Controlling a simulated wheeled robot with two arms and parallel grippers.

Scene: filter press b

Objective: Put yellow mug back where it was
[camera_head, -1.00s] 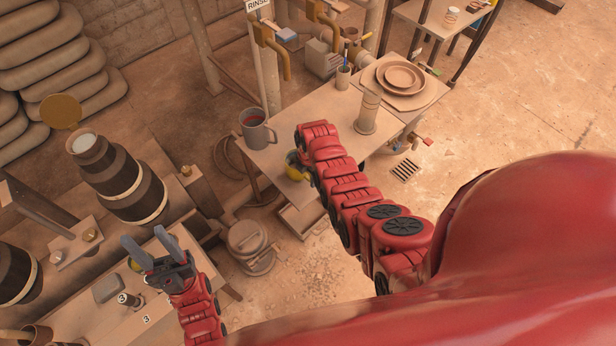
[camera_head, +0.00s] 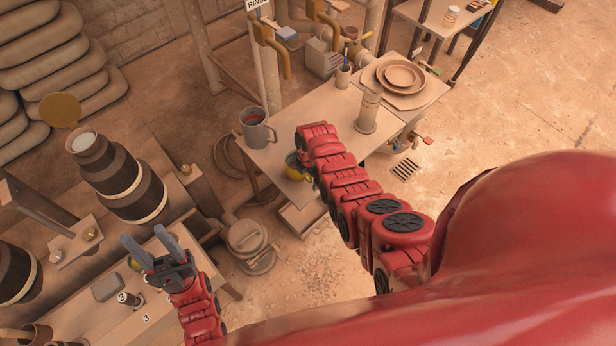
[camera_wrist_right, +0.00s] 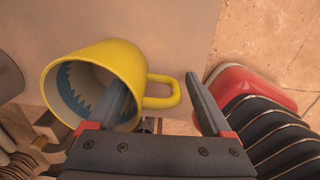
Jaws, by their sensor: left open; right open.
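The yellow mug (camera_head: 293,168) is at the front edge of the table (camera_head: 310,110), partly hidden by my right arm. In the right wrist view the yellow mug (camera_wrist_right: 104,52) lies across the picture, with its blue-patterned inside showing at the left and its handle pointing right. My right gripper (camera_wrist_right: 158,80) is open, with the handle and the near wall between its fingers. The left finger overlaps the mug's mouth; I cannot tell whether it touches. My right gripper is hidden in the head view. My left gripper (camera_head: 147,237) is open and empty over the lower-left bench.
A large grey mug (camera_head: 257,130) stands left of the yellow mug. A tan cylinder (camera_head: 368,112), a cup with pens (camera_head: 343,76) and stacked plates (camera_head: 400,76) stand farther right. A lidded bucket (camera_head: 250,245) is on the floor below. The left bench (camera_head: 165,310) holds small items.

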